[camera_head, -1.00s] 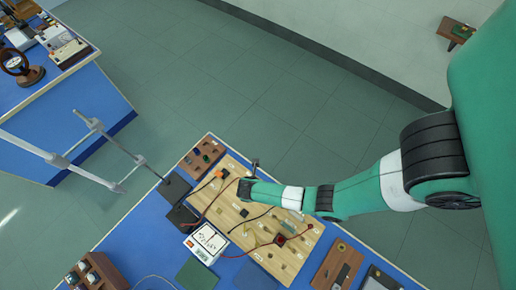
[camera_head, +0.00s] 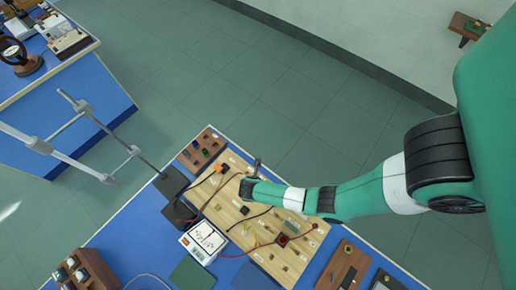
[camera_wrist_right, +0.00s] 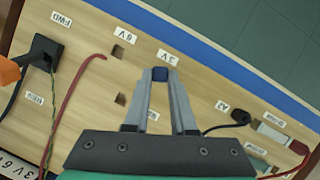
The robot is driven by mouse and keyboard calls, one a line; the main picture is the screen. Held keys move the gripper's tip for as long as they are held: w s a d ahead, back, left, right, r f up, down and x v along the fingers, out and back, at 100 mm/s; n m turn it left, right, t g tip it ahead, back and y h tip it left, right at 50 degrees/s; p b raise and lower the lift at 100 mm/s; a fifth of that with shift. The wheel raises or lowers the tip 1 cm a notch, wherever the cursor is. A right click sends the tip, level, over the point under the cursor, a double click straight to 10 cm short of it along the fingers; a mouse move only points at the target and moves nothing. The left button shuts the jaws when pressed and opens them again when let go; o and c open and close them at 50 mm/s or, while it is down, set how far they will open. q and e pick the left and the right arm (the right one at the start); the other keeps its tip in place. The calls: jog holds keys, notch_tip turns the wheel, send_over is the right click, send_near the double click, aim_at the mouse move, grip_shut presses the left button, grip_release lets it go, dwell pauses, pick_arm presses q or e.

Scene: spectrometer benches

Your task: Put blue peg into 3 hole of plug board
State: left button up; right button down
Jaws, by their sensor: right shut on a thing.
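The blue peg (camera_wrist_right: 160,74) sits between the fingertips of my right gripper (camera_wrist_right: 161,76) in the right wrist view. The gripper is shut on it. The peg is just in front of the "3V" label on the wooden plug board (camera_wrist_right: 205,105). The board also shows in the head view (camera_head: 233,212), under my right arm's end. The fingers and peg hide any hole beneath them, so I cannot tell whether the peg is above a hole or in one. Two open square holes (camera_wrist_right: 117,52) lie to the left. My left gripper is not in view.
A black plug (camera_wrist_right: 47,50) with wires and a red lead (camera_wrist_right: 77,90) lie left of the gripper. Another black plug (camera_wrist_right: 240,117) is right. In the head view, a peg rack (camera_head: 202,149), a white meter (camera_head: 203,242) and a metal stand (camera_head: 170,182) are nearby.

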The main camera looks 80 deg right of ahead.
jog(key=shift+f, duration=0.2)
jog(key=c, duration=0.7)
grip_release()
jog(key=shift+o, duration=0.2)
jog(key=p+v, duration=0.3)
jog(key=v, duration=0.8)
jog(key=shift+a+r+p, duration=0.2)
jog(key=shift+r+p, duration=0.1)
